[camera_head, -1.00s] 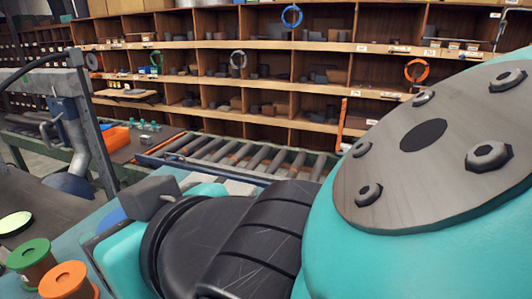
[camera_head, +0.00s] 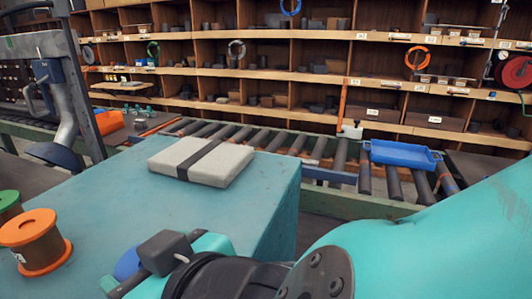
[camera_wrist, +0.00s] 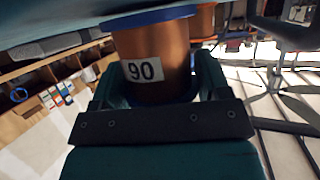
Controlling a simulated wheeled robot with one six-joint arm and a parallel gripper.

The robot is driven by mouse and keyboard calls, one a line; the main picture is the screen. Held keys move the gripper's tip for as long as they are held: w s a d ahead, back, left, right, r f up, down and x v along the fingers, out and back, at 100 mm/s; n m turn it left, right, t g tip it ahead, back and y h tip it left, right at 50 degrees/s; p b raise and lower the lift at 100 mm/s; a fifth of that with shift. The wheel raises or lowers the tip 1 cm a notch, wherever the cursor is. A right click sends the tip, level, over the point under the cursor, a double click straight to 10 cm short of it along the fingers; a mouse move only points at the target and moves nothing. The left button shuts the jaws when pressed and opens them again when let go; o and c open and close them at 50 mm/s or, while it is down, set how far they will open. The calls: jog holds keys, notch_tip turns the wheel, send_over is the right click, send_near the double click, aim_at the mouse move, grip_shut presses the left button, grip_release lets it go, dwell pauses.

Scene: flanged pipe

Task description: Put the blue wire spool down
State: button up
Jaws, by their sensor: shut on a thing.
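The blue wire spool (camera_wrist: 152,42) is between the fingers of my gripper (camera_wrist: 160,65) in the wrist view. It has a blue flange, a copper-brown core and a white label reading 90. My gripper is shut on the core. In the head view my gripper (camera_head: 150,262) is low in the picture, over the near part of the teal table (camera_head: 105,195). Only a sliver of the spool's blue flange (camera_head: 128,263) shows behind the gripper there. I cannot tell whether the spool touches the tabletop.
An orange spool (camera_head: 45,247) stands left of my gripper, with a green spool (camera_head: 8,203) beside it. A strapped grey package (camera_head: 202,161) lies at the table's far side. Bare tabletop lies between. Beyond are a roller conveyor with a blue tray (camera_head: 402,154) and shelves.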

jog(key=shift+f, duration=0.1)
jog(key=o, duration=1.4)
jog(key=shift+f, duration=0.1)
